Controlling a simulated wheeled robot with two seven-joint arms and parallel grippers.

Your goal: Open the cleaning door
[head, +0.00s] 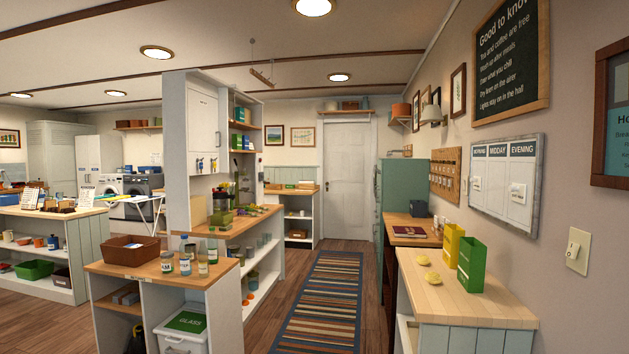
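No door in the head view carries a label that I can read as cleaning. A white wall cupboard door (203,125) with a small unreadable label hangs above the middle counter and looks shut. A tall white cupboard (97,158) with a small unreadable label stands at the far left beside the washing machines. A larger pale locker (60,158) is left of it. Neither of my grippers is in view.
A striped rug (320,300) lies along the open aisle. A counter with jars and a brown basket (131,249) stands left of it. A wooden-topped cabinet (466,290) and a green fridge (403,185) line the right. An ironing board (135,197) stands at far left.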

